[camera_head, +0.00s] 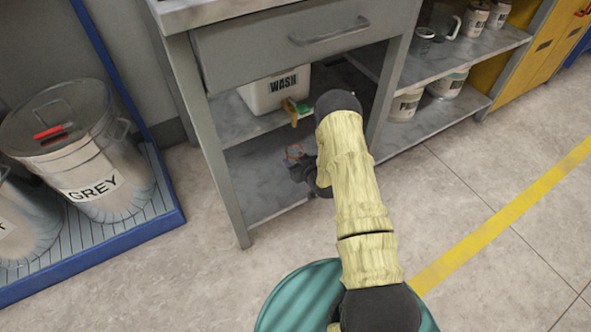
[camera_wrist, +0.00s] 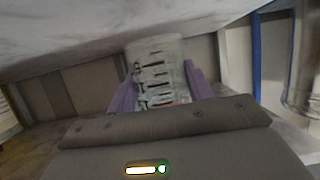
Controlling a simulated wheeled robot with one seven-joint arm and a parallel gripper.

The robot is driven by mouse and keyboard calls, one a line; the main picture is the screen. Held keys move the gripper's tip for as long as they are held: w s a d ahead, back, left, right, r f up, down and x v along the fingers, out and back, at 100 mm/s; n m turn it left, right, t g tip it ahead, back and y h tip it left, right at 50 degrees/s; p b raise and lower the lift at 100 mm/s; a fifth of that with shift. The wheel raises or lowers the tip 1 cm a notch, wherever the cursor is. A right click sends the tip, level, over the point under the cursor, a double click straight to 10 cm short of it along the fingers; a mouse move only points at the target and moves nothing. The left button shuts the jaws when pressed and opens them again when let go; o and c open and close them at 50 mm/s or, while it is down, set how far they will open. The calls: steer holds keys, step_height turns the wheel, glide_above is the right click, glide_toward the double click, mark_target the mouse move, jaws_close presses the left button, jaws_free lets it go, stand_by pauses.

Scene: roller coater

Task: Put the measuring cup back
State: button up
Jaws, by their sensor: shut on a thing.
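The measuring cup (camera_wrist: 160,72) is a clear, see-through vessel with dark scale marks, seen in the wrist view. My gripper (camera_wrist: 162,85) is shut on it, with one purple finger on each side. In the head view my gripper (camera_head: 299,163) is at the front of the grey bench's lower opening, left of my sleeved arm. The cup is hardly readable there; a small reddish outline shows by the fingers. Where the cup belongs cannot be told from these views.
The grey bench (camera_head: 219,150) has a drawer above and shelves below. A white WASH tub (camera_head: 274,92) and a green-and-orange brush (camera_head: 295,110) are on its upper shelf. Cans and a jug stand on shelves at right. A GREY bin (camera_head: 95,180) stands left; open floor lies right.

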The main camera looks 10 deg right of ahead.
steer(key=shift+f+b, duration=1.4)
steer(key=shift+f, duration=1.05)
steer(key=shift+f, duration=0.15)
steer(key=o, duration=1)
steer(key=shift+s+r, duration=0.15)
steer(key=shift+r, duration=0.15)
steer(key=p+v, duration=0.5)
steer(key=v, duration=0.6)
steer(key=shift+s+d+p, duration=0.1)
steer(key=shift+s+p, duration=0.2)
steer(key=shift+p, duration=0.05)
